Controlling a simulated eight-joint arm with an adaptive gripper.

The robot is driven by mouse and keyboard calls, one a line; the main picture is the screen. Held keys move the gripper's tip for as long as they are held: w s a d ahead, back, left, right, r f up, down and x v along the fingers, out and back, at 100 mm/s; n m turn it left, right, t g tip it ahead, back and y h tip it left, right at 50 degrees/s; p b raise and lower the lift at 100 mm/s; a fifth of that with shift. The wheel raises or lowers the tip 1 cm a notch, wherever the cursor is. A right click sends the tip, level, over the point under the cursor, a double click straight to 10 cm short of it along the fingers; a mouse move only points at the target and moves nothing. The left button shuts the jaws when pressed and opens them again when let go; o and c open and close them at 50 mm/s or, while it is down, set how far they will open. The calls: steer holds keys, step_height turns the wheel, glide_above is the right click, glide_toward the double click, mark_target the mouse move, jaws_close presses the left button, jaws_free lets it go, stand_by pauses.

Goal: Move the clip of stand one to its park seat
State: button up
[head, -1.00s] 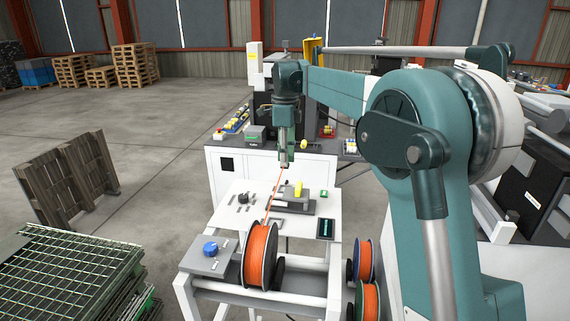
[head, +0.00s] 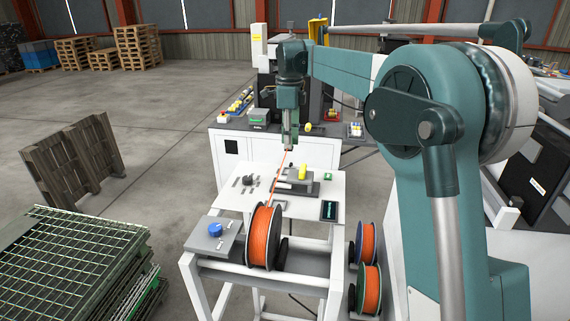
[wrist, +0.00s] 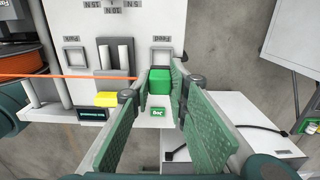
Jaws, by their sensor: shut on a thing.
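My gripper (head: 288,148) hangs over the back part of the white stand table (head: 285,205). In the wrist view, its green-padded fingers (wrist: 161,86) are shut on a small green block, the clip (wrist: 160,82). An orange strand (wrist: 60,76) runs from the left toward the clip and passes out of sight at the left finger. In the head view the strand rises from the orange spool (head: 264,236) to my fingertips. A square seat outline (wrist: 160,57) with a short label lies just beyond the clip. Whether the clip touches the surface cannot be told.
A grey fixture with a yellow block (head: 303,172) stands right of my gripper. A dark screen (head: 329,210) and a blue knob (head: 214,229) are nearer. Another square outline (wrist: 75,57) lies left of the upright grey posts (wrist: 115,52). A white machine cabinet (head: 270,150) stands behind.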

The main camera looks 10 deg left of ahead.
steer(key=s+r+p, duration=0.3)
steer(key=s, duration=1.6)
steer(key=shift+s, duration=0.35)
steer(key=shift+f, duration=0.25)
steer(key=shift+f+b, duration=2.85)
steer(key=shift+f, duration=3.25)
steer(key=o, duration=0.9)
steer(key=shift+o, duration=0.2)
